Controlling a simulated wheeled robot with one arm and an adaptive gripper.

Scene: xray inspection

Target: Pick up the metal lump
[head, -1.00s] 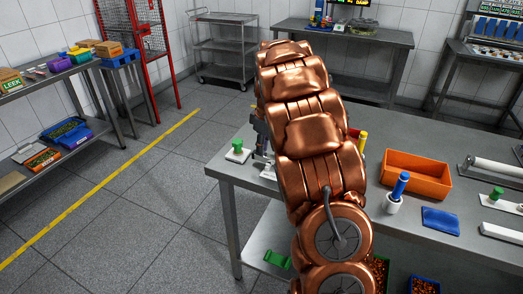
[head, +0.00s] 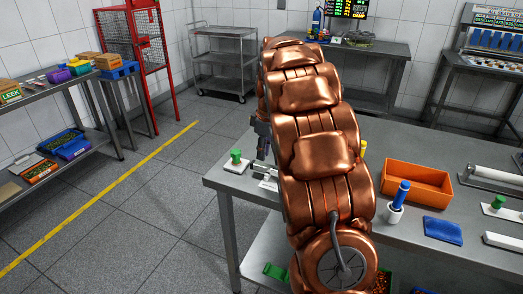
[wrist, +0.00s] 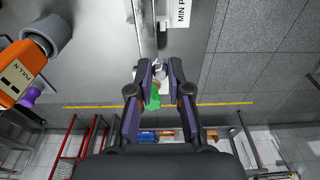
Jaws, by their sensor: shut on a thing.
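My gripper (wrist: 160,72) shows in the wrist view with its two dark fingers drawn in around a small grey-white piece (wrist: 160,71), which appears to be the metal lump. The fingers hide part of it. In the head view my gripper (head: 262,142) is partly behind my copper-coloured arm, over the left end of the steel table (head: 222,184). The lump cannot be made out clearly there, and I cannot tell how far above the table it is.
A green-knobbed stand (head: 236,160) is just left of my gripper. In the wrist view an orange device (wrist: 18,75) is at the left. Open floor lies left of the table.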

